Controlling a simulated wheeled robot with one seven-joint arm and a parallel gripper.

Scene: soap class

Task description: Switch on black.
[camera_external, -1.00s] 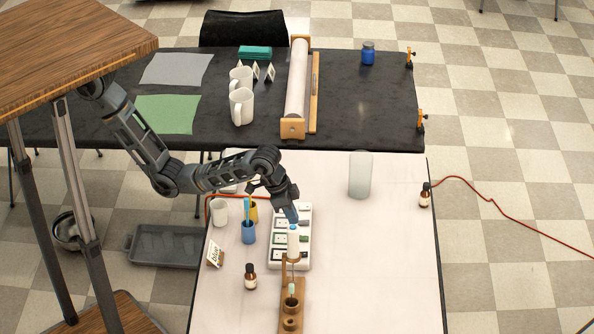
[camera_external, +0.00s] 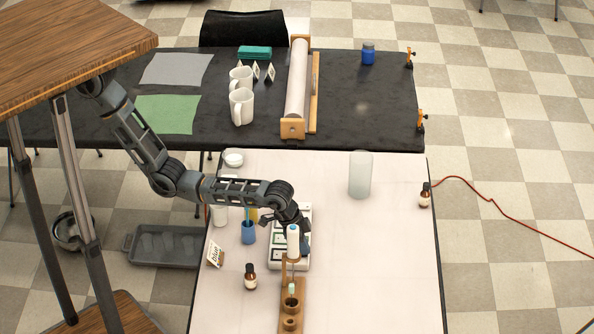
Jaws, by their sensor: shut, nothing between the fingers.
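A white switch panel (camera_external: 276,255) with several rows of small dark-framed labels or switches lies on the white table. My arm covers much of its upper half. Which switch belongs to black is too small to tell, and so is whether any is on. My gripper (camera_external: 304,250) points down low over the right side of the panel, just right of a white upright stick-like device (camera_external: 293,240). Its fingers are shut and hold nothing. Whether the fingertips touch the panel is hidden.
A wooden stand (camera_external: 290,308) is in front of the panel. A blue cup (camera_external: 248,232) with sticks, a card reading "blue" (camera_external: 215,254) and a brown bottle (camera_external: 250,276) are left. A frosted cylinder (camera_external: 360,175) stands back right. The right table side is mostly clear.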

